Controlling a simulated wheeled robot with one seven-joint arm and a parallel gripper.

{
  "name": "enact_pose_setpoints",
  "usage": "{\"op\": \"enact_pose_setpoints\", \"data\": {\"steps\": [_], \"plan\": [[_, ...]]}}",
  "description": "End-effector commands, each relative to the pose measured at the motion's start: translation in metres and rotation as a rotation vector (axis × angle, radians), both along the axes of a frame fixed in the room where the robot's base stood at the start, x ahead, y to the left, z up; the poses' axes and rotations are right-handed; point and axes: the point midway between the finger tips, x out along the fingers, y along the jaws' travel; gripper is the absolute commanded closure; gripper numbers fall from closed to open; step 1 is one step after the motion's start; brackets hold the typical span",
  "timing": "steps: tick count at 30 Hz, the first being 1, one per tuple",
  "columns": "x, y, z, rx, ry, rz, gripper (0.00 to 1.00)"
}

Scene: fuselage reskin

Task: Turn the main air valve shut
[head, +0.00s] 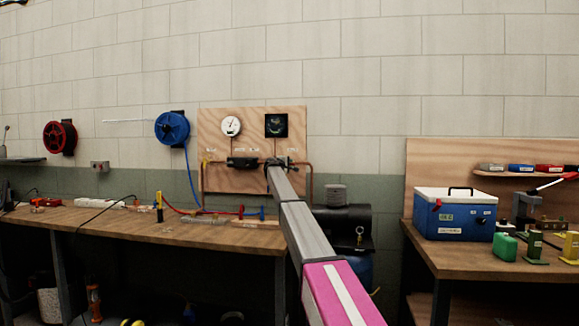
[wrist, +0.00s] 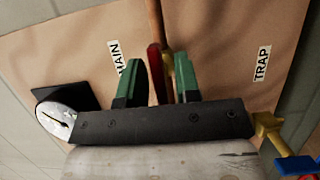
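The main air valve shows in the wrist view as a red lever (wrist: 155,75) beside a brass body (wrist: 169,72), on a copper pipe running up the wooden panel. A partly covered label reading "MAIN" (wrist: 117,58) is left of it. My gripper (wrist: 162,82) is at the valve, its two green fingertips apart, one on each side of the lever. The lever is close to the left finger; I cannot tell whether they touch. In the head view my gripper (head: 277,163) is at the panel (head: 220,178) and the valve cannot be made out there.
A "TRAP" label (wrist: 262,63) is right of the valve, with a yellow and blue fitting (wrist: 290,165) at lower right. A white gauge (wrist: 58,119) is at lower left. In the head view, a workbench (head: 110,222) runs below the panel and a black compressor (head: 345,222) stands at right.

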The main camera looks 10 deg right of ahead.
Motion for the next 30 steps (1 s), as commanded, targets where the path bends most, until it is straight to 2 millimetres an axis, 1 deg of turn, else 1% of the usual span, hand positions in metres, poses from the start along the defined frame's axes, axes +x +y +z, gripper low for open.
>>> {"op": "enact_pose_setpoints", "data": {"steps": [1,2,3,11,17,23,30], "plan": [[-0.0001,0.0001,-0.0001,0.0,0.0,0.0,0.87],[-0.0001,0.0002,-0.0001,0.0,0.0,0.0,0.96],[-0.0001,0.0002,-0.0001,0.0,0.0,0.0,1.0],[-0.0001,0.0003,-0.0001,0.01,-0.003,0.0,1.0],[0.0,0.0005,-0.0001,0.074,-0.024,0.0,1.0],[-0.0001,0.0003,-0.0001,0.208,-0.067,0.0,1.0],[-0.0004,0.0001,0.0006,0.422,-0.137,0.0,1.0]]}}
